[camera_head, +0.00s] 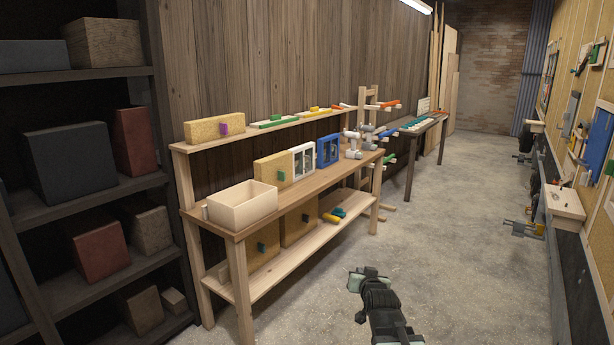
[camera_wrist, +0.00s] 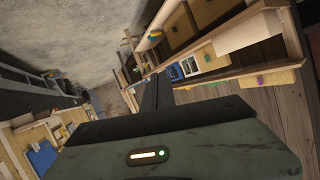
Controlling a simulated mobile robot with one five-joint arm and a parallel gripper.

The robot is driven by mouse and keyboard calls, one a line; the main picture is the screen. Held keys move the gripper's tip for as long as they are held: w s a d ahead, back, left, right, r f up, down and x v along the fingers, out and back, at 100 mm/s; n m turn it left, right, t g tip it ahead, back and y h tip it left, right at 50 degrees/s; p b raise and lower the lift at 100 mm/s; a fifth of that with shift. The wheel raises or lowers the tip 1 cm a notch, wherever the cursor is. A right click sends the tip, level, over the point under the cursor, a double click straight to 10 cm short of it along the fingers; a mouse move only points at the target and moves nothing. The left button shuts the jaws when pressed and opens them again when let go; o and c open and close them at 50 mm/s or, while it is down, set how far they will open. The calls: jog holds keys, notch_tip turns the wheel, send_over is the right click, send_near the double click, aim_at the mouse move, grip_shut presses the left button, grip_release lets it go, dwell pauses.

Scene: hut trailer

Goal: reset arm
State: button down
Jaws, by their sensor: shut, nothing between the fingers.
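My gripper (camera_head: 358,281) shows at the lower middle of the head view, at the end of my dark arm. It is shut and empty. It is above the concrete floor, in front of the workbench (camera_head: 310,181) and apart from it. In the wrist view, a grey-green housing with a small lit strip fills the bottom, and a dark bar juts up from it. The fingertips are hard to make out there.
An open light wooden box (camera_head: 240,206) stands on the bench's near end. A dark shelf (camera_head: 85,193) with several boxes stands at left. A tool wall (camera_head: 590,130) with a ledge runs along the right.

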jog(key=s+a+f+n+g, duration=0.1)
jog(key=s+f+g, duration=0.6)
jog(key=s+f, duration=0.3)
jog(key=s+f+g, duration=0.2)
jog(key=s+g, duration=0.1)
jog(key=s, duration=0.3)
jog(key=s+f+n+g, duration=0.1)
jog(key=s+f+g, duration=0.2)
jog(key=s, duration=0.3)
jog(key=shift+s+d+g, duration=0.2)
jog(key=shift+s+g, duration=0.2)
